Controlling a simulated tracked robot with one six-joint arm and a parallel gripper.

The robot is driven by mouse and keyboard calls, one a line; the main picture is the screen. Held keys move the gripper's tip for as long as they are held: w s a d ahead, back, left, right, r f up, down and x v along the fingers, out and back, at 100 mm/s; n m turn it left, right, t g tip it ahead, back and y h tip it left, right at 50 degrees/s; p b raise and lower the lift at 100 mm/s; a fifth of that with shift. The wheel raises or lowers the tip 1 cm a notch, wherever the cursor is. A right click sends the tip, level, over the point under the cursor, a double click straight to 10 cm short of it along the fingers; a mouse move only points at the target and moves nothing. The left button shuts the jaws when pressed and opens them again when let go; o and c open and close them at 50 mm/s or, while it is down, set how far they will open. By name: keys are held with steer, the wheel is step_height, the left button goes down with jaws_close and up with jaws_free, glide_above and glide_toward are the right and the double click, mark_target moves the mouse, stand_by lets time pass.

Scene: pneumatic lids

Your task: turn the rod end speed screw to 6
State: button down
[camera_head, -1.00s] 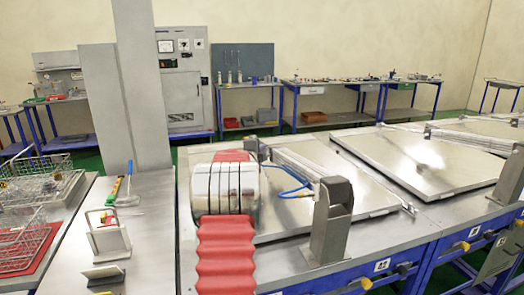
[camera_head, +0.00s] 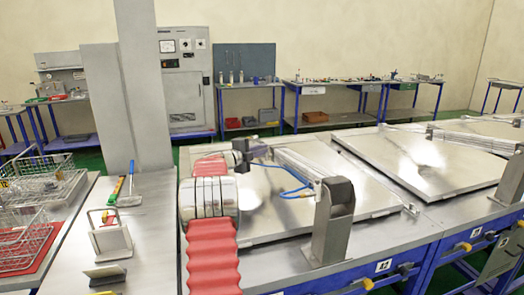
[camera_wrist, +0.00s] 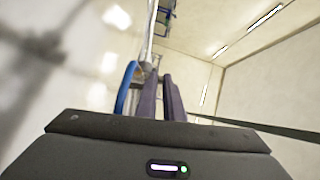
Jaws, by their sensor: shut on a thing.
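The pneumatic cylinder (camera_head: 300,165) lies on the nearest metal lid (camera_head: 275,215), with a blue hose (camera_head: 290,192) looping beside it. My gripper (camera_head: 247,154) is at the cylinder's far left end. In the wrist view its two dark fingers (camera_wrist: 162,98) are close together at that end, with the blue hose (camera_wrist: 127,90) just left of them. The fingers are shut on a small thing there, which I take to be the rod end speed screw. The screw and its number setting are hidden by the fingers.
A grey upright bracket (camera_head: 332,220) stands at the cylinder's near end. A second lid (camera_head: 430,165) lies to the right. A wire basket (camera_head: 25,215) and a small metal stand (camera_head: 110,238) are on the left. A grey column (camera_head: 145,90) rises behind them.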

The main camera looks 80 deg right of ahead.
steer(key=shift+w+d+f+m+g+y, duration=0.15)
steer(key=shift+f+m+g+y, duration=0.1)
steer(key=shift+m+g+y, duration=0.6)
steer(key=shift+w+a+f+m+g+y, duration=0.2)
steer(key=shift+m+g, duration=0.35)
steer(key=shift+g, duration=0.7)
steer(key=c, duration=2.2)
jaws_free()
steer(key=shift+o, duration=0.2)
steer(key=v, duration=1.3)
steer(key=shift+w+r, duration=0.2)
steer(key=shift+w, duration=0.05)
steer(key=shift+a, duration=0.1)
